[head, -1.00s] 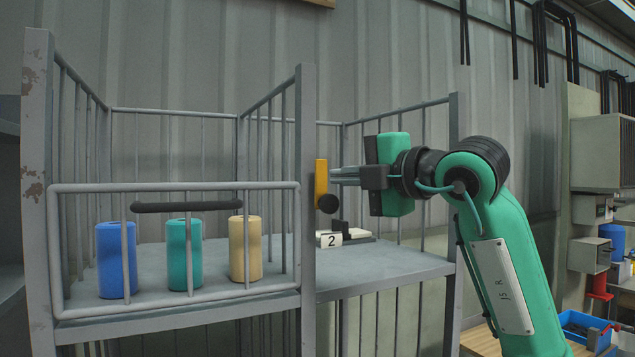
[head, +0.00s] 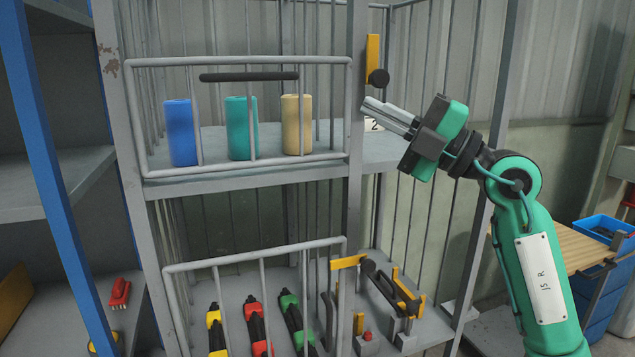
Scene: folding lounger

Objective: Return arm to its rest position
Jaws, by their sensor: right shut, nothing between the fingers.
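My right arm (head: 540,265), green and black, comes in from the lower right. Its gripper (head: 364,105) is shut and empty, with the fingers pointing up and left. In the picture the fingertips lie just below a yellow latch plate (head: 372,55) with a black knob (head: 378,77), on the grey rack's post. I see no contact between them. The fingers partly hide a white "2" label (head: 374,125) on the shelf behind. My left gripper is out of the picture.
The grey rack's barred gate (head: 255,62) stands before blue, teal and tan cylinders (head: 240,128). The lower shelf holds several coloured tools (head: 255,325) and a black-yellow clamp (head: 392,290). A wooden bench (head: 560,250) and blue crates (head: 600,228) stand right. A blue post (head: 45,150) stands left.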

